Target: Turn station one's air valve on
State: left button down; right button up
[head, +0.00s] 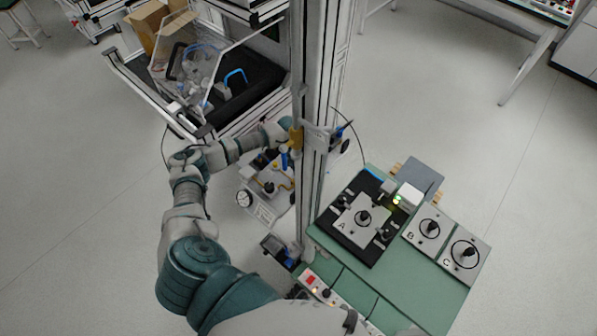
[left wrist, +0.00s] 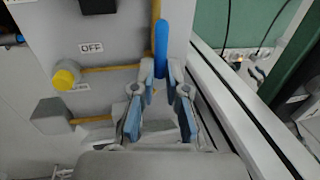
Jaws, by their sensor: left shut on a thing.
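The air valve's blue lever (left wrist: 161,45) stands upright in the left wrist view, beside a yellow pipe on a grey panel (left wrist: 120,105). An OFF label (left wrist: 91,47) is on the panel to its left. My left gripper (left wrist: 160,72) is shut on the lower part of the blue lever. In the head view the blue lever (head: 284,160) shows small beside the upright post, and my left gripper (head: 291,141) is partly hidden there. The valve's lower end is hidden behind the fingers. My right gripper is not in view.
A yellow knob (left wrist: 66,77) sits left of the lever. A tall metal post (head: 312,190) stands close to my left gripper's right. A pressure gauge (head: 243,199) is on the panel. A green table (head: 400,290) with plates A, B and C is at right.

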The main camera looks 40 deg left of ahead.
pick_arm(q)
jog(key=shift+w+a, duration=0.1)
jog(key=c, duration=1.2)
grip_release()
notch_tip(320, 180, up, 12)
jog(key=a, duration=0.2)
jog(key=shift+w+a+f, duration=0.15)
jog(key=shift+a+f, duration=0.1)
